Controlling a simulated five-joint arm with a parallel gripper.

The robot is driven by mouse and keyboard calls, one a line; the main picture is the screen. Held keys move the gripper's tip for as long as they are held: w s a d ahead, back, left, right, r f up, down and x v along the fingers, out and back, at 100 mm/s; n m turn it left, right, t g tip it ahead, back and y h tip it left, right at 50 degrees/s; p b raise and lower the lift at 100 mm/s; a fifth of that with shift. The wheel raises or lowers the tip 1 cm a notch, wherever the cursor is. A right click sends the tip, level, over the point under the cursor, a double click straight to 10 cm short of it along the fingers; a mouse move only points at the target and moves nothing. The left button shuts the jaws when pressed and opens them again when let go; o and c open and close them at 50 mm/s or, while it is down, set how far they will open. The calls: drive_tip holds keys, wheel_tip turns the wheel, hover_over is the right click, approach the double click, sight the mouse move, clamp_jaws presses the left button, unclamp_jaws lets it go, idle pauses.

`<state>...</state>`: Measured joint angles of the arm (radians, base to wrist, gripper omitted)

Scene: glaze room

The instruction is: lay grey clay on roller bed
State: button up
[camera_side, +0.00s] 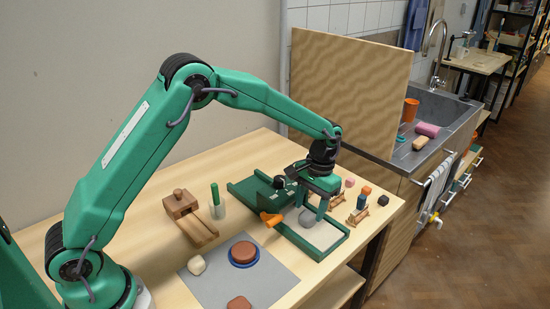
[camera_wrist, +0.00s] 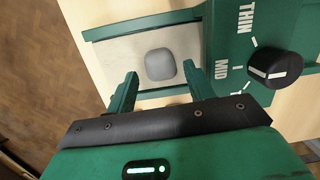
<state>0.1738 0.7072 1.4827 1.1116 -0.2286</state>
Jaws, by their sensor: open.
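The grey clay (camera_side: 308,218) is a rounded lump. In the wrist view the grey clay (camera_wrist: 160,64) lies on the pale bed (camera_wrist: 115,54) of the green roller device, inside its green rails. The bed (camera_side: 325,237) also shows in the side view. My gripper (camera_side: 312,204) is over the bed, pointing down at the clay. In the wrist view my gripper (camera_wrist: 161,80) is open, with a finger to each side and the clay just beyond the fingertips, with gaps visible. Whether the fingers touch the bed cannot be told.
A black knob (camera_wrist: 275,69) marked THIN and MID sits beside the bed. An orange handle (camera_side: 271,219) is left of the bed. Small wooden racks (camera_side: 357,215) stand right.

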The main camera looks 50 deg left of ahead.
sight(311, 218)
wheel_tip(311, 218, up, 10)
drive_tip(key=w, duration=0.1)
drive_tip(key=shift+w+r, duration=0.2)
drive_tip(key=shift+w, duration=0.15)
idle(0.5)
drive_tip(key=s+a+r+t, duration=0.3)
drive_tip(key=s+a+r, duration=0.2)
drive_tip(key=s+r, duration=0.7)
drive_tip(key=s+a+f+t, duration=0.1)
drive_tip(key=s+a+t, duration=0.1)
drive_tip(key=s, duration=0.6)
drive_tip(key=s+a+f+t, duration=0.1)
drive_tip(key=s+f+t, duration=0.1)
drive_tip(key=s, duration=0.7)
drive_tip(key=shift+a+m, duration=0.3)
drive_tip(key=shift+a, duration=0.05)
